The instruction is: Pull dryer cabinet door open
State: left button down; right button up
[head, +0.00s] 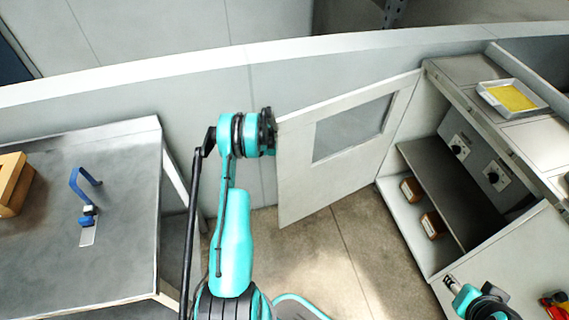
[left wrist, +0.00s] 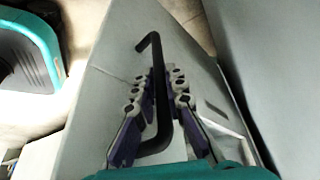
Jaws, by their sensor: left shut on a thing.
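The dryer cabinet door (head: 298,190), a pale panel with a grey window, stands swung well out from the cabinet (head: 408,225). My left gripper (head: 270,130) is at the door's free edge, and its fingers are hidden in the head view. In the left wrist view, the fingers (left wrist: 163,82) are shut on the black bent door handle (left wrist: 161,115), one on each side of the bar. The door face (left wrist: 115,65) lies behind the handle. My right gripper (head: 452,283) is low at the right, near the cabinet's front; its opening is unclear.
The open cabinet shows a dark shelf (head: 450,185), control knobs and small brown boxes (head: 432,224). A tray with yellow contents (head: 512,97) sits on top. A grey table (head: 80,245) with a blue-handled tool (head: 84,185) stands at left. Floor shows below the door.

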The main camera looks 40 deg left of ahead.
pick_arm(q)
jog(key=shift+d, duration=0.1)
jog(key=c, duration=1.6)
grip_release()
jog(key=shift+w, duration=0.15)
jog(key=shift+o, duration=0.2)
jog(key=shift+r, duration=0.1)
jog(key=v, duration=1.1)
jog(key=shift+a+r, duration=0.2)
jog(key=shift+r, duration=0.15)
jog(key=shift+s+f, duration=0.1)
jog(key=shift+s, duration=0.2)
